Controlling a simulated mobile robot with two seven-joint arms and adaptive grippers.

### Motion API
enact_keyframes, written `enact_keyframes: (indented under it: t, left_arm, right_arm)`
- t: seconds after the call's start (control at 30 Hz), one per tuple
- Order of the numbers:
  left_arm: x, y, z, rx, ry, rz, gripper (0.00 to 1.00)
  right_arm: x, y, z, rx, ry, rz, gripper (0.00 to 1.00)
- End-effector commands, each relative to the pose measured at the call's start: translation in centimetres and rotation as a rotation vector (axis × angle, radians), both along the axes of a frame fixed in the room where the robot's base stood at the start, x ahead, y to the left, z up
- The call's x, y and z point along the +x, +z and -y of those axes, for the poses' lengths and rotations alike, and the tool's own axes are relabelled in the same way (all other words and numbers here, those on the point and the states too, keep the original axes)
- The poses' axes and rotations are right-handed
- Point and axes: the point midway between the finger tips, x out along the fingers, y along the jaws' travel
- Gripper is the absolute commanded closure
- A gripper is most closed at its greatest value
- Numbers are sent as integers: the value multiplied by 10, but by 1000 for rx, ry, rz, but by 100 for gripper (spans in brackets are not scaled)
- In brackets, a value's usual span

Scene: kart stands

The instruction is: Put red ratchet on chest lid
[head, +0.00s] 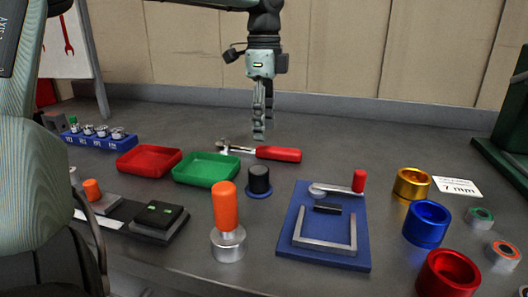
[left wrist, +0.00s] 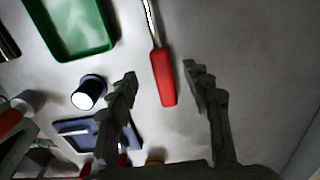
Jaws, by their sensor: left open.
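The red ratchet lies flat on the grey bench, with its red handle (head: 278,154) to the right and its metal head (head: 222,147) to the left. In the left wrist view its handle (left wrist: 164,78) shows between my fingers. My left gripper (head: 263,134) points down above the bench, near the handle and apart from it. It is open and empty, also in the left wrist view (left wrist: 161,76). I cannot make out a chest lid for certain. A dark green object (head: 508,125) is cut off at the right edge. My right gripper is not in view.
Green tray (head: 207,167) and red tray (head: 149,160) stand left of the ratchet. A black knob (head: 259,180), an orange-handled tool (head: 225,205) and a blue plate fixture (head: 290,215) stand in front. Gold (head: 411,183), blue (head: 427,222) and red (head: 448,273) rings are at right. Bench behind is clear.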

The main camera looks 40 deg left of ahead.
Motion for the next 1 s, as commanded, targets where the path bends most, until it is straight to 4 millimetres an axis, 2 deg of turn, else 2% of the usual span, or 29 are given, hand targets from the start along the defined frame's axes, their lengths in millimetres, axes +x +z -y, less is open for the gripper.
enact_keyframes:
  t: [0.07,0.17,0.3,0.57,1.0]
  left_arm:
    - [-1,-11,-1,-3,-1,-4,50]
    - [-1,-27,-2,-4,-1,-3,50]
    - [0,-43,-2,-1,-1,-2,50]
    - [0,-47,-3,0,0,1,50]
    - [0,-46,-3,0,-1,1,100]
  right_arm:
    - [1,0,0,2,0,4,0]
    - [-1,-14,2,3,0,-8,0]
    - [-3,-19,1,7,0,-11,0]
    - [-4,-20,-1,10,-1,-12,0]
    - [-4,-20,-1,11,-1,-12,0]
